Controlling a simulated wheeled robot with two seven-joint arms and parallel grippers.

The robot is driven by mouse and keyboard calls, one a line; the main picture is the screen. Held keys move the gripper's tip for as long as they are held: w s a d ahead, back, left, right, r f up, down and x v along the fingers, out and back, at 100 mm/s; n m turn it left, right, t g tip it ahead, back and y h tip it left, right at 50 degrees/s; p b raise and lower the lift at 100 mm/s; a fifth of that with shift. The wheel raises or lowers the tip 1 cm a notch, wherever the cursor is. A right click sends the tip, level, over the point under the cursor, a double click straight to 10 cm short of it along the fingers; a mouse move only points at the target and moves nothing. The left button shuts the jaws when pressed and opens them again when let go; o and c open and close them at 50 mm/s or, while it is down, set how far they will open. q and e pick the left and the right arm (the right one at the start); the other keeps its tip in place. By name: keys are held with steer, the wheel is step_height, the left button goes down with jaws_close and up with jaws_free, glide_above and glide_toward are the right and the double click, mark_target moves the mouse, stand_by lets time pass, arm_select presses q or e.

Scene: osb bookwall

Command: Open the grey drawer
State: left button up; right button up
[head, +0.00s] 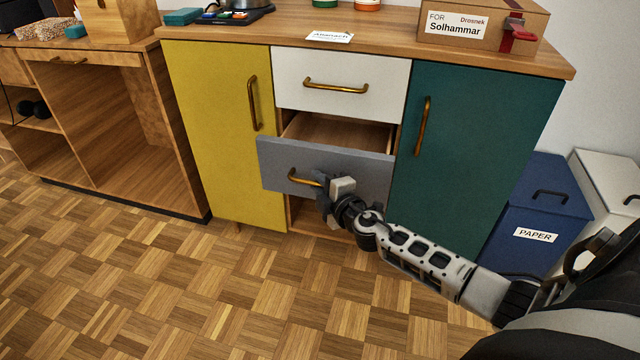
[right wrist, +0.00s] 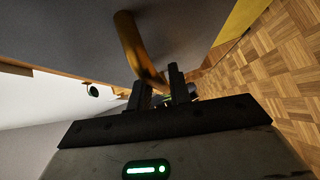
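The grey drawer (head: 345,165) is pulled part way out of the cabinet, below the white drawer. Its open inside (head: 345,132) shows bare wood. Its brass handle (head: 293,177) is on the front; the right part of the handle is hidden behind my right gripper (head: 322,181). In the right wrist view the handle (right wrist: 134,45) runs in between the two fingers of my right gripper (right wrist: 160,92), which look closed on it. My left gripper is in neither view.
A yellow door (head: 215,130) and a green door (head: 475,150) flank the drawers, both shut. The white drawer (head: 340,75) above is shut. A blue paper bin (head: 545,205) stands at the right. The parquet floor (head: 200,300) in front is clear.

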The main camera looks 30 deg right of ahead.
jaws_close()
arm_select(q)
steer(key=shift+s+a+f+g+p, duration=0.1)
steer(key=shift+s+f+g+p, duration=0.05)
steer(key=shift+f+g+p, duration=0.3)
arm_select(e)
steer(key=s+a, duration=0.7)
steer(key=a, duration=0.1)
steer(key=shift+s+a, duration=0.2)
steer(key=shift+a, duration=0.1)
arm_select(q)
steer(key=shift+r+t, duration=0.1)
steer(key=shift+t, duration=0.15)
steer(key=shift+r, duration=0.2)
arm_select(e)
jaws_free()
